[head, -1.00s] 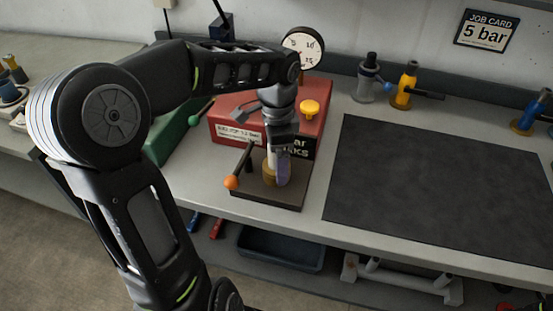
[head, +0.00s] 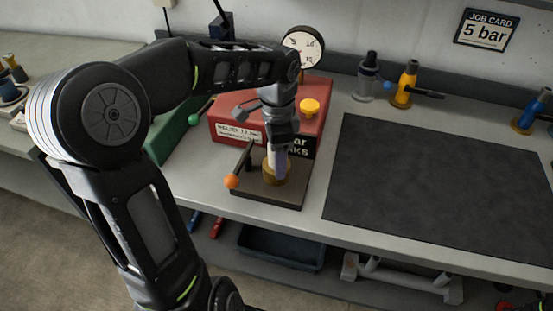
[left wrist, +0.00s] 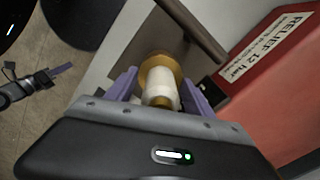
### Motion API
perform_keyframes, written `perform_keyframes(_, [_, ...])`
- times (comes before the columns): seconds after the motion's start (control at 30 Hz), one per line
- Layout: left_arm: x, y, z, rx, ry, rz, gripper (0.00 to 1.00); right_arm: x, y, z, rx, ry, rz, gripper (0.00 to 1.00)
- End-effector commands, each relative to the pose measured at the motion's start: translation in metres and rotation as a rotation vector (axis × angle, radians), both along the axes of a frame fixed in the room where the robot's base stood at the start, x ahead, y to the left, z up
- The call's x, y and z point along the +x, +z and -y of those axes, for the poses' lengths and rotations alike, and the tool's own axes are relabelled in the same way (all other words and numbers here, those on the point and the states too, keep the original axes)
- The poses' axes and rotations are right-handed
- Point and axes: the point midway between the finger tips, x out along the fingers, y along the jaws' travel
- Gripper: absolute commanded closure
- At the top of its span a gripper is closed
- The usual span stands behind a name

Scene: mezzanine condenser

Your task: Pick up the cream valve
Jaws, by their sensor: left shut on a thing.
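The cream valve (left wrist: 161,88) has a cream body and a wide brass part (left wrist: 157,63). My left gripper (left wrist: 160,90) is shut on it, with a purple finger on each side of the cream body. In the head view the left gripper (head: 279,163) points down over the dark plate (head: 250,190), in front of the red box. The brass part (head: 273,178) shows just below the fingers; most of the cream body is hidden. I cannot tell whether the valve touches the plate. My right gripper (left wrist: 64,68) shows partly at the left of the left wrist view.
An orange-knobbed lever (head: 232,181) stands close left of the gripper. The red box (head: 230,126) with a yellow knob (head: 309,107) and a gauge (head: 304,48) is behind. A black mat (head: 435,190) lies clear at right. Grey (head: 367,80) and yellow (head: 405,84) valves stand at the back.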

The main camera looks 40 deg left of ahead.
Motion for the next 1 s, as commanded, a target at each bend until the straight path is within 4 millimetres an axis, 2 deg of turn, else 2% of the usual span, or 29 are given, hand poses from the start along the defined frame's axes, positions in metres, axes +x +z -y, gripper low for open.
perform_keyframes(0.07, [0.0,0.0,0.0,0.0,0.0,0.0,0.57,0.0001,0.0,0.0,0.0,0.0,0.0,1.0])
perform_keyframes(0.6, [0.0,0.0,0.0,0.0,0.0,0.0,1.0,0.0,0.0,0.0,0.0,0.0,0.0,1.0])
perform_keyframes(1.0, [0.0009,0.0039,-0.0001,0.001,0.0,0.004,1.0,0.0001,-0.0001,0.0,0.0,0.0,0.0,1.0])
